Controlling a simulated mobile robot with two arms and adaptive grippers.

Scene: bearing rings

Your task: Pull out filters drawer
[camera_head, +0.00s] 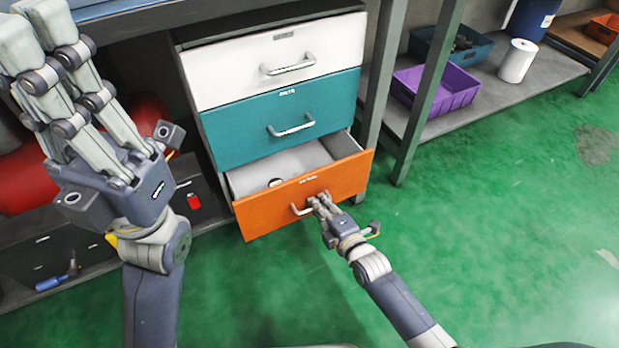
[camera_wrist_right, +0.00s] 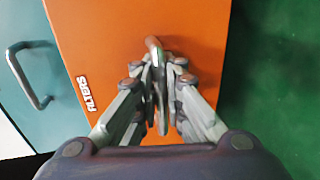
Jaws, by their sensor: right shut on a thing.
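The filters drawer (camera_head: 335,183) is the orange bottom drawer of a three-drawer cabinet and stands partly open. A small round light-and-dark thing (camera_head: 275,183) lies inside it. In the right wrist view the orange front (camera_wrist_right: 110,40) carries the label "FILTERS". My right gripper (camera_head: 318,203) is shut on the drawer's metal handle (camera_head: 302,209); the handle (camera_wrist_right: 153,45) also shows between the fingers in the wrist view. My left gripper (camera_head: 45,45) is raised at the left, near the camera and away from the drawer; its fingers lie close together and their tips are partly cut off.
Above are a closed teal drawer (camera_head: 250,122) and a closed white drawer (camera_head: 225,72). A table leg (camera_head: 382,70) stands right of the cabinet. A shelf with a purple bin (camera_head: 440,95) and a white roll (camera_head: 517,62) is farther right. The green floor before the drawer is clear.

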